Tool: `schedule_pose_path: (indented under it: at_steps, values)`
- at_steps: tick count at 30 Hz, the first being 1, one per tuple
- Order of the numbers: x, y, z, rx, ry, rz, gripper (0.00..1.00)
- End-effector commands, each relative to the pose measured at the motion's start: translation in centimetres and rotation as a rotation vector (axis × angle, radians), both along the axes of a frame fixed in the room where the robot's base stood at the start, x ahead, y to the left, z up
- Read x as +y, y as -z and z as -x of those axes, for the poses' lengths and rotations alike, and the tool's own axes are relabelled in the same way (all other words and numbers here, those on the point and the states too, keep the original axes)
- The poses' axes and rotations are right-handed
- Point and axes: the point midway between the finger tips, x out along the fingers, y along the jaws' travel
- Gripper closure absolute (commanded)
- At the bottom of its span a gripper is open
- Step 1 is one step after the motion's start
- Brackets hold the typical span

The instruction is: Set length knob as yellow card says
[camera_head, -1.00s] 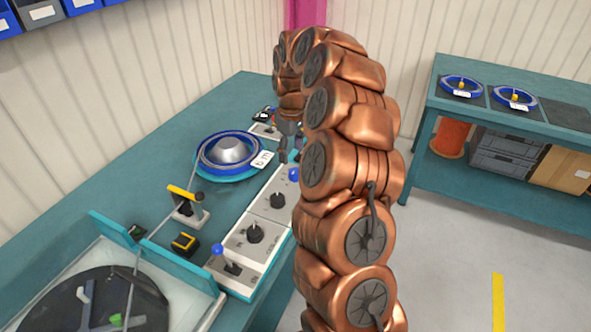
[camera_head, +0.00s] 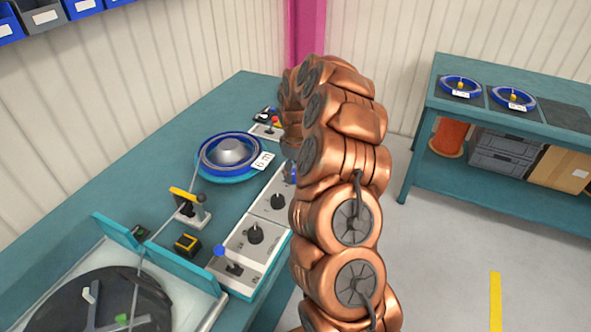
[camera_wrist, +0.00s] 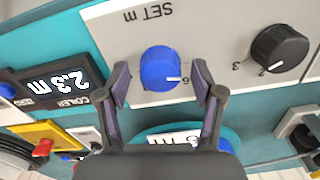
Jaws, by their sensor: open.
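In the wrist view a round blue knob (camera_wrist: 160,68) with a white pointer line sits on a pale panel (camera_wrist: 215,25) marked "SET m". Its pointer is near a printed mark that looks like a 6. My gripper (camera_wrist: 162,86) is open, with one finger on each side of the knob; I cannot tell whether they touch it. A display (camera_wrist: 62,83) beside the panel reads 2.3 m. In the head view my arm mostly hides the gripper and this knob. I make out no clear yellow card; a white tag (camera_head: 262,161) on the blue reel reads 6 m.
A black knob (camera_wrist: 279,50) stands beside the blue one. The head view shows more black knobs (camera_head: 255,234), a blue-tipped lever (camera_head: 233,267), a yellow-handled device (camera_head: 188,205) and a turntable (camera_head: 95,305) on the bench. A shelf table (camera_head: 440,80) stands at right.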

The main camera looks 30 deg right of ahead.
Motion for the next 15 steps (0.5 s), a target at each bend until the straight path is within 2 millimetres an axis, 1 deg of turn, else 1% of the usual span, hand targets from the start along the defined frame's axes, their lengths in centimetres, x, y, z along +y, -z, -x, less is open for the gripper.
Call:
schedule_pose_path:
  at_steps: [5, 15]
  values:
    - [0.00, 0.02, 0.01, 0.000, 0.000, 0.000, 0.33]
    - [0.02, 0.01, 0.02, 0.000, -0.001, 0.000, 0.67]
